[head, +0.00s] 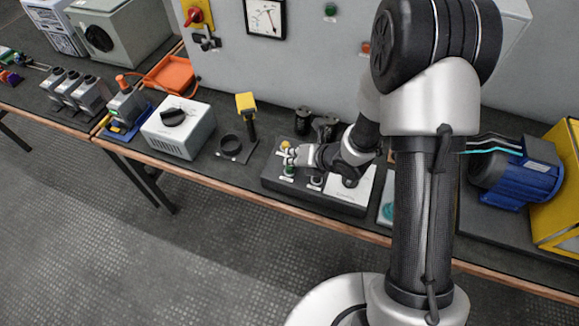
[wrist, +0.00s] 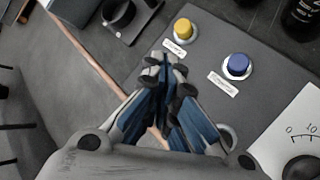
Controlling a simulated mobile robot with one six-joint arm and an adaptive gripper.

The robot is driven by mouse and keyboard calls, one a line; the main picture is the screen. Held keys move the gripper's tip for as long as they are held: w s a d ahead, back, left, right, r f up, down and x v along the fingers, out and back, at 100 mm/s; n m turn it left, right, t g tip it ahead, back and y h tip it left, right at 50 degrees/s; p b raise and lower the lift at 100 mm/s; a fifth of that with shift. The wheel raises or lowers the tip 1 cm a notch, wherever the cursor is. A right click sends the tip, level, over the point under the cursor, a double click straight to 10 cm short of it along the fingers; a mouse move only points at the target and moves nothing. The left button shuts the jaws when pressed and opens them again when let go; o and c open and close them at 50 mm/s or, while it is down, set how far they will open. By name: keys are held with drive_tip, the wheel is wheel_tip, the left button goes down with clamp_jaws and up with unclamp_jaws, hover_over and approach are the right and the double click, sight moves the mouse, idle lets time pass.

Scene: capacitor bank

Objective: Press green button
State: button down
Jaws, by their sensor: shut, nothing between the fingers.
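The green button (head: 289,170) is on the left part of a dark grey control box (head: 325,198) on the bench in the head view. My gripper (head: 291,155) is shut and empty, low over the box, with its tips close to the green button. I cannot tell if they touch. In the wrist view my gripper (wrist: 167,64) points toward the yellow button (wrist: 183,28) and lies left of the blue button (wrist: 237,66). The green button does not show there; my fingers cover part of the box.
A dial panel (wrist: 292,135) is on the box's right. A yellow-topped device (head: 246,103) and a grey box with a black knob (head: 178,128) stand to the left. A blue motor (head: 520,172) is to the right. A grey cabinet (head: 300,62) is behind.

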drive_tip(key=shift+f+b, duration=0.4)
drive_tip(key=shift+b, duration=0.05)
